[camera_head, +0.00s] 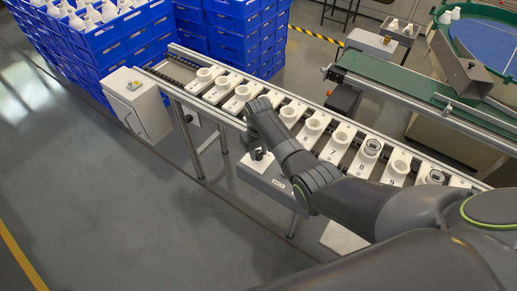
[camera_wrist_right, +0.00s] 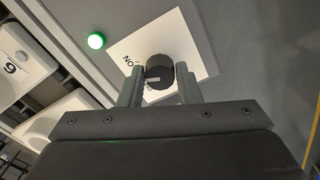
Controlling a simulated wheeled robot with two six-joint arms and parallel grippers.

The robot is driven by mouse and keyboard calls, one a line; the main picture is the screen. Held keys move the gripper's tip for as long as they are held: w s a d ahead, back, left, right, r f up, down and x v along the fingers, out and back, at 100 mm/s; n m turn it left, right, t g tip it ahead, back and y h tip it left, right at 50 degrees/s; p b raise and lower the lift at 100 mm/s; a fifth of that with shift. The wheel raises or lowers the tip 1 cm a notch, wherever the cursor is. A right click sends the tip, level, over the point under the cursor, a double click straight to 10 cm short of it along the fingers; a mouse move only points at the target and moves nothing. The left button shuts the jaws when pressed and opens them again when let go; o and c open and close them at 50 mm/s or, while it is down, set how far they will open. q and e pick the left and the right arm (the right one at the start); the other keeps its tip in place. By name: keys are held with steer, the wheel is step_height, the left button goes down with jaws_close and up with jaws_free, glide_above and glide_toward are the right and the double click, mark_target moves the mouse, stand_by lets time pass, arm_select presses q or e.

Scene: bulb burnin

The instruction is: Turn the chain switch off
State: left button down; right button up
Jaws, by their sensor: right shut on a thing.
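The chain switch is a round black knob (camera_wrist_right: 159,68) on a white label plate (camera_wrist_right: 196,52) in the right wrist view. The word ON shows on the plate beside the knob; a second word is partly hidden by a finger. A green lamp (camera_wrist_right: 96,41) near the plate is lit. My right gripper (camera_wrist_right: 162,80) is shut on the knob, with one finger on each side. In the head view my right gripper (camera_head: 257,154) is over the grey switch box (camera_head: 272,184) at the conveyor's front side; the knob is hidden there. My left gripper is not in view.
The chain conveyor (camera_head: 225,118) runs behind the switch box, carrying a row of numbered white socket holders (camera_head: 334,142). A grey cabinet (camera_head: 138,101) stands at its left end. Blue crates (camera_head: 118,42) are stacked behind. The floor (camera_head: 110,205) in front is clear.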

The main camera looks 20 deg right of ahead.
mark_target(258, 153)
steer(key=n+p, duration=0.2)
steer(key=n, duration=0.3)
steer(key=shift+r+n, duration=0.15)
steer(key=shift+n, duration=0.15)
steer(key=n+p, duration=0.1)
steer(key=n, duration=0.4)
steer(key=shift+n+p, duration=0.4)
steer(key=shift+w, duration=0.1)
steer(key=o, duration=1)
steer(key=shift+c, duration=0.2)
step_height(258, 153, up, 6)
steer(key=shift+r+p, duration=0.1)
steer(key=shift+p, duration=0.65)
step_height(258, 153, up, 11)
steer(key=b, duration=0.1)
